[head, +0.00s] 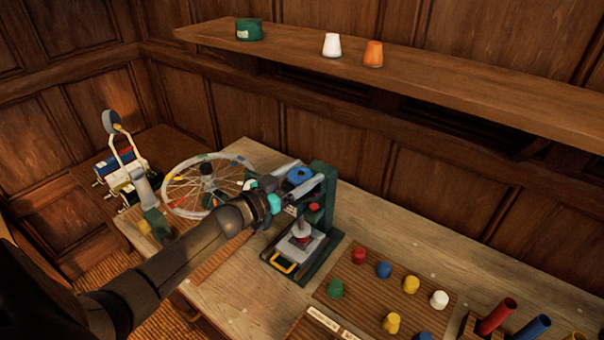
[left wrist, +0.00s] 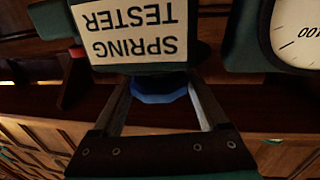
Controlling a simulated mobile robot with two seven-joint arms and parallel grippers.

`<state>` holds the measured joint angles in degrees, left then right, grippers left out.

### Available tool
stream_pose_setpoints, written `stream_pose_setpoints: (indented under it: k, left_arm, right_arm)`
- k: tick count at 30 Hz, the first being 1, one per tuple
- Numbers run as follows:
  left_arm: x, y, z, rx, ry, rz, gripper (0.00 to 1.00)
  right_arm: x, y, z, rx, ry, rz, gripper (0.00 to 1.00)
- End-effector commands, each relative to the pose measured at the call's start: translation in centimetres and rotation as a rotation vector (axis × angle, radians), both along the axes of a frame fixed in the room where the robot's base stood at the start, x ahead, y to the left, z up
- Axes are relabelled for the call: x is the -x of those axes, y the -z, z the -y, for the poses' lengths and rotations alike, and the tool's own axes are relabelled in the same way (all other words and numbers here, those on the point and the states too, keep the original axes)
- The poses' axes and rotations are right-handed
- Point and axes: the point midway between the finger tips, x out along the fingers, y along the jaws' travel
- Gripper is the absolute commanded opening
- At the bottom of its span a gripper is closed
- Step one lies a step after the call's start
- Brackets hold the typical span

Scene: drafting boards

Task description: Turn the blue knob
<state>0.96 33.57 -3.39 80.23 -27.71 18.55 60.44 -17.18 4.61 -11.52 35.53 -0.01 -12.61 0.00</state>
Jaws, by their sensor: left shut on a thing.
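The blue knob (head: 299,174) sits on top of the green spring tester (head: 325,190), which stands on the bench. My left gripper (head: 302,177) comes in from the left, with one finger on each side of the knob. The gripper is shut on the knob. A white dial (left wrist: 297,35) is at the upper right of that view. My right gripper is not in view.
A spoked wheel (head: 178,196) lies left of the tester, near my arm. Several coloured knobs stand on a board (head: 350,300) to the right. A wooden shelf (head: 450,85) with cups runs along the wall behind.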

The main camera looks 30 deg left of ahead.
Motion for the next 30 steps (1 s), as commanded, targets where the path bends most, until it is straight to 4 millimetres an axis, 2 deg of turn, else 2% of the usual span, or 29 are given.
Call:
stream_pose_setpoints:
  k: [6, 15, 24, 30]
  left_arm:
    - [-0.1, 0.3, -0.3, -0.009, 0.200, 0.000, 0.22]
    - [0.0, 0.5, -0.1, -0.003, 0.407, 0.002, 0.22]
    - [0.0, 0.3, 0.0, -0.002, 0.539, 0.001, 0.22]
    - [0.1, 0.2, 0.1, -0.002, 0.583, 0.000, 0.22]
  right_arm:
    - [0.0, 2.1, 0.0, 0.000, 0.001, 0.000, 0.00]
    - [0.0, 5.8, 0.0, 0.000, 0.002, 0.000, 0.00]
    - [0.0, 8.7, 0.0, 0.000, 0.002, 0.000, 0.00]
    - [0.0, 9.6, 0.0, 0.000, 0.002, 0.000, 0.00]
